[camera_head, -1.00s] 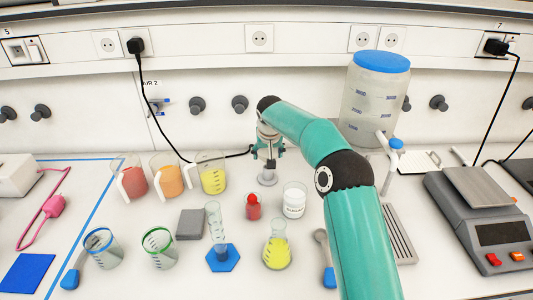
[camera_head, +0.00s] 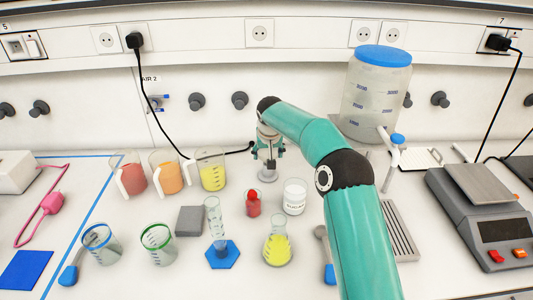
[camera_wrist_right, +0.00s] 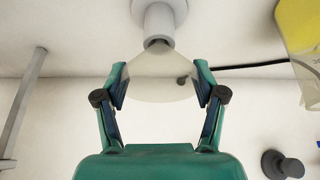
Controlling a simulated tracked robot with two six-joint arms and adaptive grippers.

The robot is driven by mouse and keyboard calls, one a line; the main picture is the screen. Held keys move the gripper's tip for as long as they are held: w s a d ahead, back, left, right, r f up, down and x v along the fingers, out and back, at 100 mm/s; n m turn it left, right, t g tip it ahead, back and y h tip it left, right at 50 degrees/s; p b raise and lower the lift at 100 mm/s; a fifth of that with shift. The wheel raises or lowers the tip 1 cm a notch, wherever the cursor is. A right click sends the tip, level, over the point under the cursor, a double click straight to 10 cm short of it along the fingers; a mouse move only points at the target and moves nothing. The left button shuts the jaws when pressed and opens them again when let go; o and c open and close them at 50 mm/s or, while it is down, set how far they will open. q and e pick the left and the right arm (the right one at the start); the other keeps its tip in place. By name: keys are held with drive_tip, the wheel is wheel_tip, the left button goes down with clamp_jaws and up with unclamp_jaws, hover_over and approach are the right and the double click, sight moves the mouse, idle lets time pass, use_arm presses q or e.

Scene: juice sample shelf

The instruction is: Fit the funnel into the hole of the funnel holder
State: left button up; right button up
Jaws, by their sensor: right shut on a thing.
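My right gripper (camera_head: 268,150) is at the end of the teal arm, above the back middle of the bench. In the right wrist view my right gripper (camera_wrist_right: 160,88) has its two fingers on either side of a clear, cone-shaped funnel (camera_wrist_right: 158,85) and is shut on it. The funnel's narrow end meets the top of the pale grey funnel holder (camera_wrist_right: 157,18). I cannot tell how deep its stem sits. The holder's round base (camera_head: 267,178) stands on the bench below the gripper. The funnel is hardly visible in the head view. My left gripper is out of view.
Beakers of red, orange and yellow juice (camera_head: 211,175) stand to the left. A red-capped bottle (camera_head: 253,204), a white jar (camera_head: 294,196) and a flask (camera_head: 278,247) stand in front. A large container (camera_head: 376,95) with a tap is at the right, beside a balance (camera_head: 480,225).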

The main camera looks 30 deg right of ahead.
drive_tip(key=o, duration=1.1)
drive_tip(key=shift+r, duration=0.1)
drive_tip(key=v, duration=1.1)
drive_tip(key=shift+s+a+r, duration=0.1)
drive_tip(key=shift+a+r, duration=0.05)
drive_tip(key=shift+r, duration=0.15)
